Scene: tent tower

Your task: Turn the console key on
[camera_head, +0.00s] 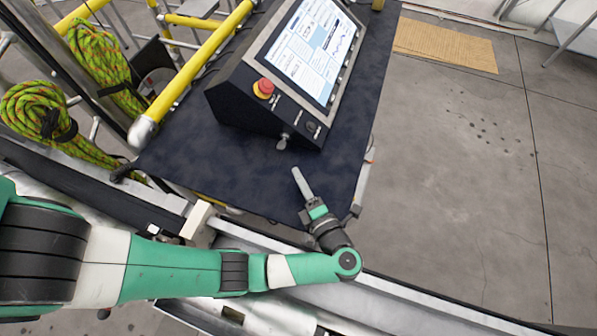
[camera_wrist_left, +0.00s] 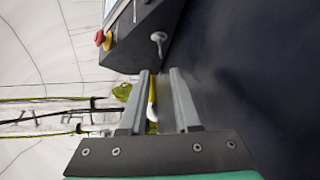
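The console (camera_head: 235,98) is a dark slanted box with a lit screen on a dark table. Its small silver key (camera_head: 283,142) sticks out of the front face, near the lower edge. In the left wrist view the key (camera_wrist_left: 158,40) shows its flat head ahead of the fingertips. I cannot tell whether it is on or off. My left gripper (camera_head: 298,171) is on the near side of the key, apart from it, pointing toward the console. In the left wrist view its fingers (camera_wrist_left: 159,75) are parted with nothing held between them. My right gripper is not in view.
A red emergency button (camera_head: 263,87) on a yellow base sits on the console, left of the key. The dark tabletop (camera_head: 225,168) in front of the console is clear. Yellow rails (camera_head: 200,65) and green ropes (camera_head: 98,60) stand at the left.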

